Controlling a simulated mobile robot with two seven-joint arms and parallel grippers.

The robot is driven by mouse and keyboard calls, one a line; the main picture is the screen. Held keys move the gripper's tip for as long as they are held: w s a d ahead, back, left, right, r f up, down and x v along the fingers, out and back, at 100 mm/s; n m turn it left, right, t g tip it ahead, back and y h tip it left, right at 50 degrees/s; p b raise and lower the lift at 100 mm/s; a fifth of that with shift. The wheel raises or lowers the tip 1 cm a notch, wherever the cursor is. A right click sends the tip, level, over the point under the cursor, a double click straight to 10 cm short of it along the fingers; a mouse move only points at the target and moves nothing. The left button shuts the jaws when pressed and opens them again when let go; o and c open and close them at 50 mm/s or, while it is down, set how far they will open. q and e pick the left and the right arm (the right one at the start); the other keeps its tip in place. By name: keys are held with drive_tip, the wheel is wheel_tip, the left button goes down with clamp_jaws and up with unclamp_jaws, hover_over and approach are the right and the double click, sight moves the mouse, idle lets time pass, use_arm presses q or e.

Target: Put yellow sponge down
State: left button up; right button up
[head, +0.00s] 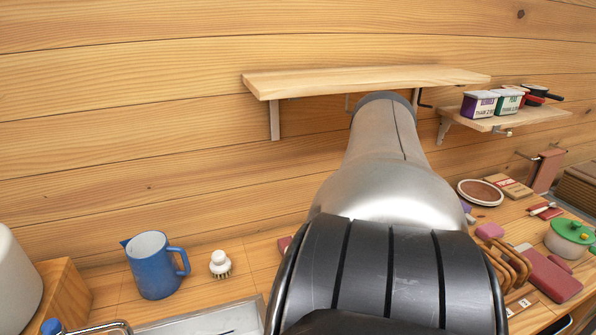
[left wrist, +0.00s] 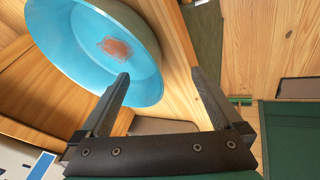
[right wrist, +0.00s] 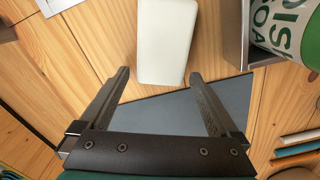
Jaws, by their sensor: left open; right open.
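No clearly yellow sponge shows in any view. In the right wrist view a pale, cream-white rounded block (right wrist: 167,40) lies on the wooden surface; I cannot tell whether it is the sponge. My right gripper (right wrist: 158,75) is open, and the block lies just beyond and between its fingertips, not gripped. My left gripper (left wrist: 160,76) is open and empty in the left wrist view. A light blue bowl (left wrist: 80,45) with a reddish-brown patch inside is at its upper left. In the head view a large arm link of mine hides the middle of the counter, and neither gripper shows.
A blue jug (head: 153,268) and a white brush (head: 220,265) stand on the counter at left. A wooden shelf (head: 330,80) is above; a smaller shelf (head: 530,117) holds tins. The right counter is crowded, with a green-lidded pot (head: 570,238). A green-lettered container (right wrist: 285,35) stands at right.

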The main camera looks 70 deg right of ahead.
wheel_tip(320, 180, up, 12)
idle(0.6)
drive_tip(key=shift+o, duration=0.2)
drive_tip(key=shift+f, duration=0.15)
